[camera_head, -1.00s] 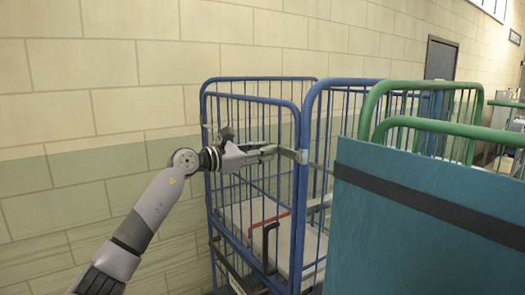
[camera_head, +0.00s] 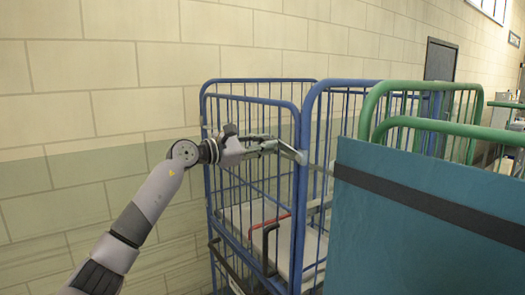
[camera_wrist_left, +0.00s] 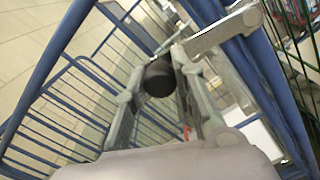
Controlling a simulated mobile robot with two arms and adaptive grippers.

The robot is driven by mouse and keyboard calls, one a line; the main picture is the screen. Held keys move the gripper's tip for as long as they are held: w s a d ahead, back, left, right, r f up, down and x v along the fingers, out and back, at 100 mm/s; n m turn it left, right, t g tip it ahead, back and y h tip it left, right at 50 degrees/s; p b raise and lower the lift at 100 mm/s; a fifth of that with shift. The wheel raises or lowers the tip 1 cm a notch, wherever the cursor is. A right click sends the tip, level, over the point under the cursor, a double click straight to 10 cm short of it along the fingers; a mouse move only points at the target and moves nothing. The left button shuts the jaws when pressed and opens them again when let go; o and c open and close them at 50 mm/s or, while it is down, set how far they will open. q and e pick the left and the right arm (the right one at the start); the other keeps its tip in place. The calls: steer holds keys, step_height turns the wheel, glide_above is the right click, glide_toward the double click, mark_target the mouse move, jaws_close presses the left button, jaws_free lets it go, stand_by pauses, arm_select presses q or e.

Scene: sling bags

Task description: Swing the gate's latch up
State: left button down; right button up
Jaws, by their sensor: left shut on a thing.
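The gate is a blue barred panel (camera_head: 297,212) on the front of a blue wheeled cage. Its latch (camera_head: 291,150) is a pale grey bar pivoting at a bracket on the gate's right post, and it slopes up to the left from there. My left gripper (camera_head: 274,146) is shut on the latch's free end. In the left wrist view, the left gripper (camera_wrist_left: 158,76) has a black round knob between its fingers, and the grey latch bar (camera_wrist_left: 218,34) runs up to the right from there. The fingers partly hide the latch in the head view. My right gripper is not in view.
A red strip and a dark handle (camera_head: 268,240) show low at the cage. A teal panel with a dark band (camera_head: 420,230) stands close at the right, with green-framed cages (camera_head: 425,86) behind it. A tiled wall (camera_head: 100,90) runs behind. The left side is free.

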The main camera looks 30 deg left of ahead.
arm_select(q)
steer(key=shift+s+d+r+m, duration=0.1)
steer(key=shift+d+r+m, duration=0.15)
steer(key=shift+r+m, duration=0.65)
steer(key=r+m, duration=0.1)
steer(key=d+r+m, duration=0.1)
steer(key=r+m, duration=0.1)
steer(key=shift+s+d+m, duration=0.3)
steer(key=shift+s+m, duration=0.05)
steer(key=shift+m, duration=0.05)
steer(key=shift+s+d+r+m, duration=0.2)
steer(key=shift+d+r+m, duration=0.35)
steer(key=shift+m, duration=0.25)
steer(key=d+m, duration=0.1)
steer(key=m, duration=0.1)
steer(key=s+d+r+m, duration=0.1)
steer(key=shift+d+r+m, duration=0.3)
steer(key=shift+m, duration=0.1)
steer(key=shift+s+d+r+m+b, duration=0.15)
steer(key=shift+s+d+m+b, duration=0.1)
steer(key=shift+d+m, duration=0.3)
steer(key=shift+s+d+r+m+b, duration=0.15)
steer(key=shift+s+d+m+b, duration=0.1)
steer(key=shift+d+m, duration=0.25)
steer(key=shift+s+d+m, duration=0.3)
steer(key=shift+d+m, duration=0.55)
steer(key=shift+m, duration=0.4)
steer(key=c, duration=1.3)
jaws_free()
steer(key=shift+d, duration=0.1)
